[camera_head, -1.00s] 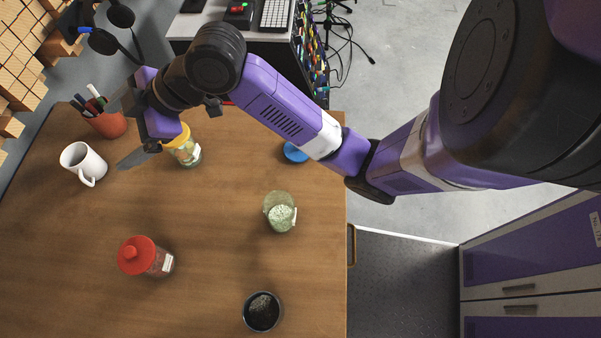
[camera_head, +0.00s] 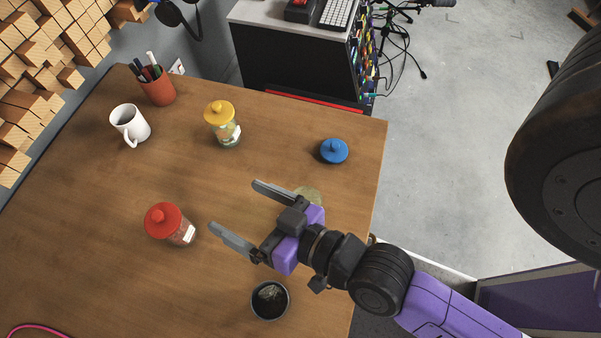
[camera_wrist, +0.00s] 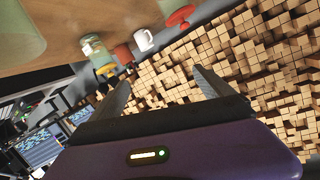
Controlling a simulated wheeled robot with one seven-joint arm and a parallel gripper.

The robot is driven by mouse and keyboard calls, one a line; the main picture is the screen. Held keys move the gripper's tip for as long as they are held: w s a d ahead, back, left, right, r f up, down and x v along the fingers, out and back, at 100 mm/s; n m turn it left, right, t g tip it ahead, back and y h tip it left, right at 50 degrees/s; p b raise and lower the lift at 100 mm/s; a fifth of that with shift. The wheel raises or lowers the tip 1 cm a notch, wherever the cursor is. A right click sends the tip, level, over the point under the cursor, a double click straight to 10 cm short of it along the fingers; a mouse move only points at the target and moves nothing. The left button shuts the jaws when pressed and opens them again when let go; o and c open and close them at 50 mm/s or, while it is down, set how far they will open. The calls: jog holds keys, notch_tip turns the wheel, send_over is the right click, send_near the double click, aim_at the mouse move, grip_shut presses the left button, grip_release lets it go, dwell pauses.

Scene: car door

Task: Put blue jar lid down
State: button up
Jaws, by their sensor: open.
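The blue jar lid (camera_head: 334,151) lies on the wooden table (camera_head: 105,215) near its right edge, apart from any jar. My gripper (camera_head: 246,212) is open and empty above the middle of the table, left of and nearer than the lid. Its two fingers also show wide apart in the wrist view (camera_wrist: 163,84). A greenish jar (camera_head: 309,194) is mostly hidden behind my gripper. The lid cannot be made out in the wrist view.
A yellow-lidded jar (camera_head: 223,125), a red-lidded jar (camera_head: 170,224), a dark-filled open jar (camera_head: 270,300), a white mug (camera_head: 130,124) and a pen cup (camera_head: 158,88) stand on the table. Wooden blocks (camera_head: 45,60) cover the wall at left.

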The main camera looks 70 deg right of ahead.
jog(key=s+d+n+y, duration=0.1)
jog(key=s+d+n, duration=0.3)
jog(key=s, duration=0.9)
jog(key=shift+s+d+r+y, duration=0.15)
jog(key=shift+d+r+y, duration=0.15)
jog(key=shift+r, duration=0.15)
